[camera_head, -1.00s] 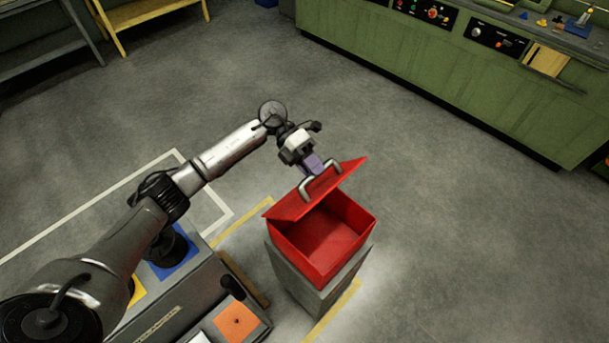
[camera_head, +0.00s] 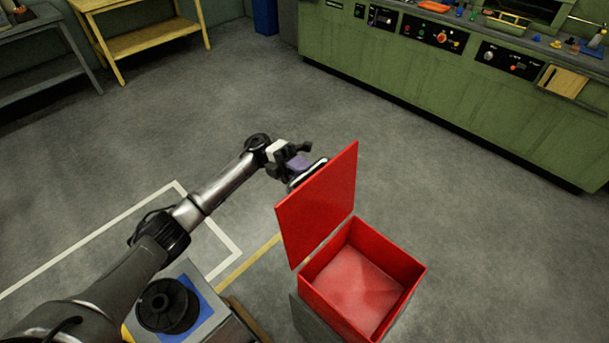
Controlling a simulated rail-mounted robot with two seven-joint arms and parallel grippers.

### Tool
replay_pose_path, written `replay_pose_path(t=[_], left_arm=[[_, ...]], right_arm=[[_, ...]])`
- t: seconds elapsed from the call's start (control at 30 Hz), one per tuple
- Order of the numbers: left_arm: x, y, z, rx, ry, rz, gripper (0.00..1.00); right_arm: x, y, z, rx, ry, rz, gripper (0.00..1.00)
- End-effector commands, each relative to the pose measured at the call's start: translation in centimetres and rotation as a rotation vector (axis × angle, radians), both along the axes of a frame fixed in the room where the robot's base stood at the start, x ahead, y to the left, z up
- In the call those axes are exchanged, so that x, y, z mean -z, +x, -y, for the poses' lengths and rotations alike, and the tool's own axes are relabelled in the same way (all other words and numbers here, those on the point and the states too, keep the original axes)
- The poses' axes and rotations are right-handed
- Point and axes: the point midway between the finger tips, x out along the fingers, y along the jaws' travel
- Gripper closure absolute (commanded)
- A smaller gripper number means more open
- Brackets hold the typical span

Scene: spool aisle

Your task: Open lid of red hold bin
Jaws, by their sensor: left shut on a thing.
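The red bin (camera_head: 393,252) stands on a grey pedestal (camera_head: 312,322), and its inside shows empty. Its red lid (camera_head: 320,205) stands steeply up along the bin's left edge, well open. My left gripper (camera_head: 303,168) is behind the lid's upper left side, shut on the lid's handle (camera_head: 309,174), a metal bar on the lid's outer face. The lid hides part of the handle. My right gripper is not in view.
A black spool (camera_head: 167,305) sits on a blue square at the lower left. A green workbench (camera_head: 430,95) with control panels runs along the upper right. A yellow bench (camera_head: 150,42) stands at the upper left. Open grey floor lies between.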

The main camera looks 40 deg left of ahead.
Motion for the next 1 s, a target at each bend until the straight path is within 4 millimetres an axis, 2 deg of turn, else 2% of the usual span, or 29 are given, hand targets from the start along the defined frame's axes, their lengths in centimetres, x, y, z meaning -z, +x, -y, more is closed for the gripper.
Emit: replay_pose_path(t=[0.2, 0.7, 0.73, 1.0], left_arm=[[0.67, 0.05, -0.43, -0.002, 0.005, -0.001, 1.0], [0.95, 0.08, -0.46, -0.004, 0.009, -0.005, 1.0], [0.97, 0.08, -0.46, -0.004, 0.009, -0.005, 0.78], [0.86, 0.06, -0.45, -0.002, 0.007, -0.004, 0.54]], right_arm=[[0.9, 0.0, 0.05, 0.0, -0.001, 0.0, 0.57], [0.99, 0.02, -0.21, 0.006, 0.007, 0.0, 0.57], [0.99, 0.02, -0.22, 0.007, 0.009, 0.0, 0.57], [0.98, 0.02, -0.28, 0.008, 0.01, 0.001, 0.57]])
